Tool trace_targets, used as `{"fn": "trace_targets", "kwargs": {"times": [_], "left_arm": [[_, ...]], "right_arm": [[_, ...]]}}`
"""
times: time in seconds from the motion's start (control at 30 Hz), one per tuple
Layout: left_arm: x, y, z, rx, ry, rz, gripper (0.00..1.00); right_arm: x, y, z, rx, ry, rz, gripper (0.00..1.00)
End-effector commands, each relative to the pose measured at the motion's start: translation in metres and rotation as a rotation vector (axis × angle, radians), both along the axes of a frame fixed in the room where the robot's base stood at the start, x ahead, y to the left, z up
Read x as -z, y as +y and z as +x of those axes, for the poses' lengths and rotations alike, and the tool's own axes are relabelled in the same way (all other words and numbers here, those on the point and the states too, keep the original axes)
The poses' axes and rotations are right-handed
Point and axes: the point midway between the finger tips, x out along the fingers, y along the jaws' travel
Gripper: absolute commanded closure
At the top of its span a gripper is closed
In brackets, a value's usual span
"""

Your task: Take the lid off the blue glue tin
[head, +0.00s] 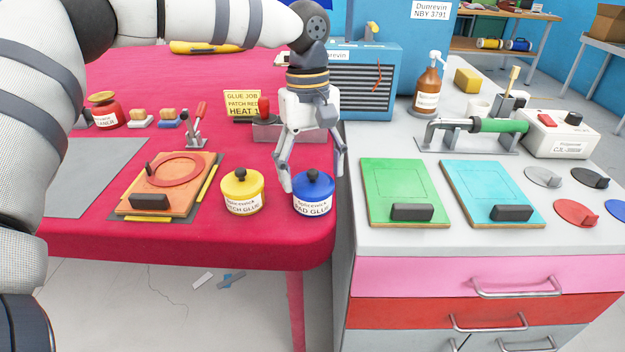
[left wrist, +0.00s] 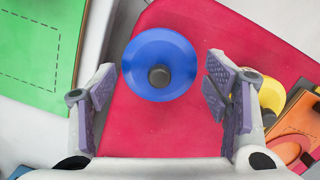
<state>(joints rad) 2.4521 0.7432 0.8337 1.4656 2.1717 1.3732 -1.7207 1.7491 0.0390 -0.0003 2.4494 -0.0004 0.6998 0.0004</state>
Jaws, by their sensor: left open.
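The blue glue tin (head: 312,203) stands upright at the front right of the red table, with a white label. Its blue lid (head: 313,184) with a dark round knob (head: 312,174) is on it. My left gripper (head: 313,178) points down over the tin, its fingers spread to either side. In the left wrist view the lid (left wrist: 148,62) and knob (left wrist: 159,76) show from above, ahead of the open fingertips (left wrist: 157,85), with nothing between the fingers gripped. The lid hides the tin's body there. My right gripper is not in view.
A yellow glue tin (head: 242,196) stands just left of the blue one. An orange board (head: 190,192) lies further left. The grey bench (head: 400,240) with a green board (head: 403,180) is close on the right. A yellow sign (head: 243,104) stands behind.

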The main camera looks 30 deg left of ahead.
Motion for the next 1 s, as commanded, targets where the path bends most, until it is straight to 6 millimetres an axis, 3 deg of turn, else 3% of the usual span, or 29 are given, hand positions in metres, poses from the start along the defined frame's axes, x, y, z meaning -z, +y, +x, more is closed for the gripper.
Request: {"fn": "trace_targets", "kwargs": {"times": [0.1, 0.3, 0.47, 1.0], "left_arm": [[-0.0004, 0.0001, 0.0001, 0.000, 0.000, 0.000, 0.34], [-0.0005, 0.0001, 0.0002, 0.000, 0.000, 0.000, 0.80], [0.0005, -0.0002, 0.0002, 0.000, 0.001, -0.001, 0.97], [0.0031, -0.0014, -0.0001, 0.002, 0.006, -0.003, 1.00]], "right_arm": [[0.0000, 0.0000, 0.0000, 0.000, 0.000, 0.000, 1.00], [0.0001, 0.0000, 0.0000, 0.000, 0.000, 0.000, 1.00], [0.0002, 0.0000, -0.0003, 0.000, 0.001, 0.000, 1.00], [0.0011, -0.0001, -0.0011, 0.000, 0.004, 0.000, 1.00]]}}
